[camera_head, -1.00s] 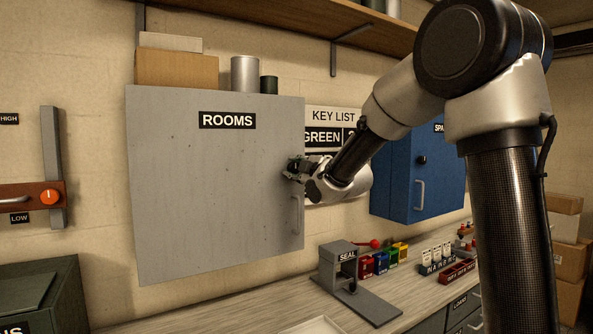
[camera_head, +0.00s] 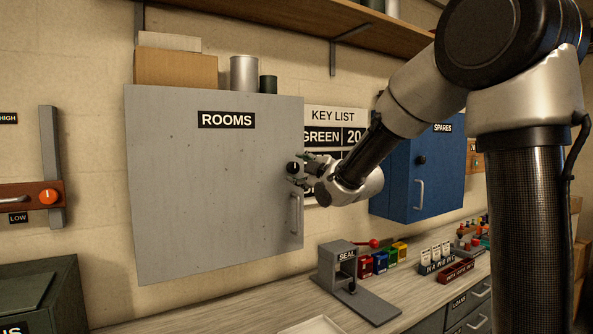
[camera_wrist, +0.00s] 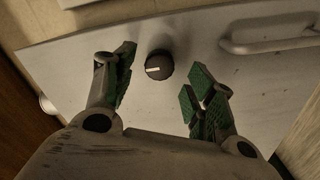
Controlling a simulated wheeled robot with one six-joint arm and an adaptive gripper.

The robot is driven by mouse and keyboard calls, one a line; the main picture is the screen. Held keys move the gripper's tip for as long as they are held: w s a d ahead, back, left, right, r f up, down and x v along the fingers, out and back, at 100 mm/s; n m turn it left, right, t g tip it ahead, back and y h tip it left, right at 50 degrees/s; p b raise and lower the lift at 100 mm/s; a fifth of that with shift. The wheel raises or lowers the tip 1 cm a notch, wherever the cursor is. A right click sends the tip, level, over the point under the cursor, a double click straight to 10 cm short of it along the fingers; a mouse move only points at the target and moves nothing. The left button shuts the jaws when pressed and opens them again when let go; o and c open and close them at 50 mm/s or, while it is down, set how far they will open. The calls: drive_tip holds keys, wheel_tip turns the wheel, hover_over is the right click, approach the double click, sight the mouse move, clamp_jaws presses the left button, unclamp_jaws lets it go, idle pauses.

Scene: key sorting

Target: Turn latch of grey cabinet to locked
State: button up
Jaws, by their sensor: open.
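The grey cabinet (camera_head: 215,190) labelled ROOMS hangs on the wall with its door shut. Its latch is a round black knob (camera_head: 293,168) near the door's right edge, above the grey handle (camera_head: 296,213). My gripper (camera_head: 303,167) is in front of the door's right edge, close to the knob. In the wrist view, the knob (camera_wrist: 159,64) shows a pale pointer line. It lies between and beyond the green-padded fingers of my open gripper (camera_wrist: 158,84), with clear space on both sides. The fingers do not appear to touch it.
A blue cabinet (camera_head: 425,175) labelled SPARES hangs to the right, behind my arm. A key list sign (camera_head: 333,117) is between the cabinets. A SEAL press (camera_head: 345,270) and several coloured boxes stand on the counter below. A shelf (camera_head: 300,22) runs above.

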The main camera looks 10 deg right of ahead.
drive_tip(key=v, duration=0.8)
drive_tip(key=shift+s, duration=0.3)
drive_tip(key=shift+d, duration=0.1)
drive_tip(key=s+d+f+m+g+h, duration=0.2)
drive_tip(key=s+d+f+m+g, duration=0.15)
drive_tip(key=f, duration=0.35)
drive_tip(key=s+d+f+m+g+h, duration=0.3)
drive_tip(key=f+m+g, duration=0.15)
drive_tip(key=f, duration=0.35)
drive_tip(key=s+d+m+g, duration=0.2)
drive_tip(key=s+m, duration=0.2)
drive_tip(key=s, duration=0.9)
drive_tip(key=s+d+m+g, duration=0.2)
drive_tip(key=s+m+g, duration=0.1)
drive_tip(key=s, duration=1)
drive_tip(key=shift+d+f+m+h, duration=0.3)
drive_tip(key=shift+f+m, duration=0.1)
drive_tip(key=shift+m, duration=0.3)
